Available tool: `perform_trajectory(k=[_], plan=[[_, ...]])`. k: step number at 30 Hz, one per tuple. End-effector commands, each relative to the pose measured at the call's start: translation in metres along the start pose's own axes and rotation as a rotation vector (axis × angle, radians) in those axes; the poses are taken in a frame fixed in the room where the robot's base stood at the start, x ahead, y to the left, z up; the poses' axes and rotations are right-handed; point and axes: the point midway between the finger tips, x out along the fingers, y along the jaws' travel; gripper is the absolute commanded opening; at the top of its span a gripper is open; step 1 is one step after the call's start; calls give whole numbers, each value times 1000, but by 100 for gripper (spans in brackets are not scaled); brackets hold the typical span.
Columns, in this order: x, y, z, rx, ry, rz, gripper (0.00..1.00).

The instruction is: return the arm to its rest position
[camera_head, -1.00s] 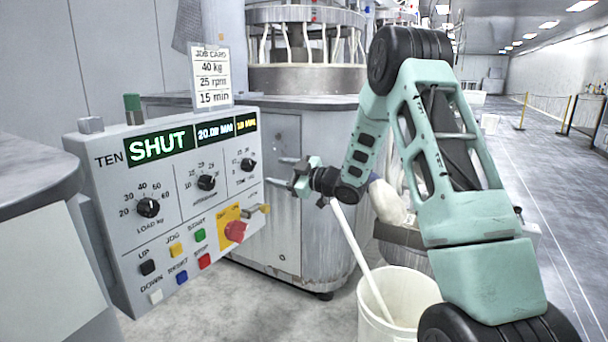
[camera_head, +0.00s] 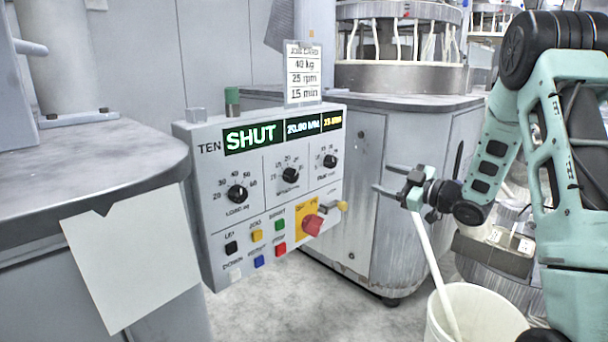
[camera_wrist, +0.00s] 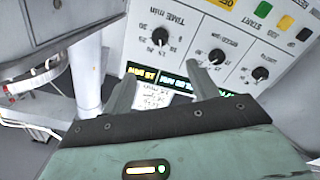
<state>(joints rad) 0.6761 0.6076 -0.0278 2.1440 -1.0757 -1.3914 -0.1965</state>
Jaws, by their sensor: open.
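My gripper (camera_head: 386,180) is open and empty in the head view. It points left toward the control panel (camera_head: 208,225), apart from it, to the right of its edge. The arm is bent and reaches in from the right side. In the wrist view both fingers of my gripper (camera_wrist: 163,90) stand apart with nothing held between them. The control panel (camera_wrist: 235,22) shows upside down beyond the fingers there. The panel's display (camera_head: 254,138) reads SHUT in green.
A polishing machine (camera_head: 375,205) stands behind the gripper. A white bucket (camera_head: 435,322) with a pale stick (camera_head: 432,262) is below the arm. A grey table (camera_head: 90,165) with a hanging white sheet (camera_head: 130,262) is at left. A job card (camera_head: 303,75) stands above the panel.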

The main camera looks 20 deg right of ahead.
Motion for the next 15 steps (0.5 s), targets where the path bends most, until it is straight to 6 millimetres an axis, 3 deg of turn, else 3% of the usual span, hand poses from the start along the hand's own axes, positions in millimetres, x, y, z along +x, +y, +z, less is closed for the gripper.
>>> perform_trajectory(k=[5,8,11,15], plan=[[4,-3,-2,2,-7,-4,59],[23,-16,-12,13,-52,-18,59],[52,-46,-29,41,-148,-48,59],[82,-113,-61,107,-337,-111,59]])
